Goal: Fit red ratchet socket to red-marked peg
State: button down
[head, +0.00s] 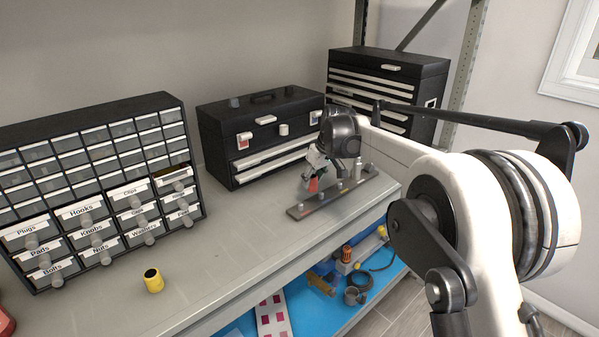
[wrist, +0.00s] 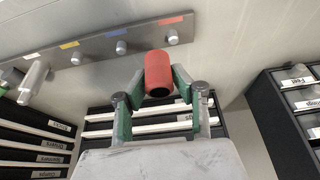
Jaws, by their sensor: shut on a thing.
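My gripper (wrist: 159,88) is shut on the red socket (wrist: 157,68), with a finger on each side and its dark open end showing in the wrist view. In the head view the red socket (head: 313,185) hangs below my gripper (head: 315,165), over the peg rail (head: 340,196). The wrist view shows the rail (wrist: 140,36) with red, blue and yellow marks. The red-marked peg (wrist: 173,37) is bare, at the rail's end. The socket appears apart from that peg.
A yellow socket (head: 153,281) stands on the grey bench (head: 225,265). A silver socket (wrist: 34,77) is at the rail's other end. A drawer cabinet (head: 95,160), a black toolbox (head: 255,135) and a black tool chest (head: 400,70) stand behind.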

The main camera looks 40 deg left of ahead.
jog(key=shift+n, duration=0.4)
jog(key=s+a, duration=0.1)
jog(key=s+a+r, duration=0.1)
jog(key=a, duration=0.1)
jog(key=shift+s+a, duration=0.1)
jog(key=shift+a, duration=0.05)
jog(key=shift+g, duration=0.3)
jog(key=b, duration=0.3)
send_over(300, 204)
jog(key=shift+a+f, duration=0.1)
jog(key=shift+f, duration=2.75)
jog(key=shift+f+b, duration=0.4)
jog(key=shift+b, duration=0.1)
jog(key=shift+f, duration=0.3)
jog(key=shift+f+b, duration=0.95)
jog(key=shift+f, duration=0.1)
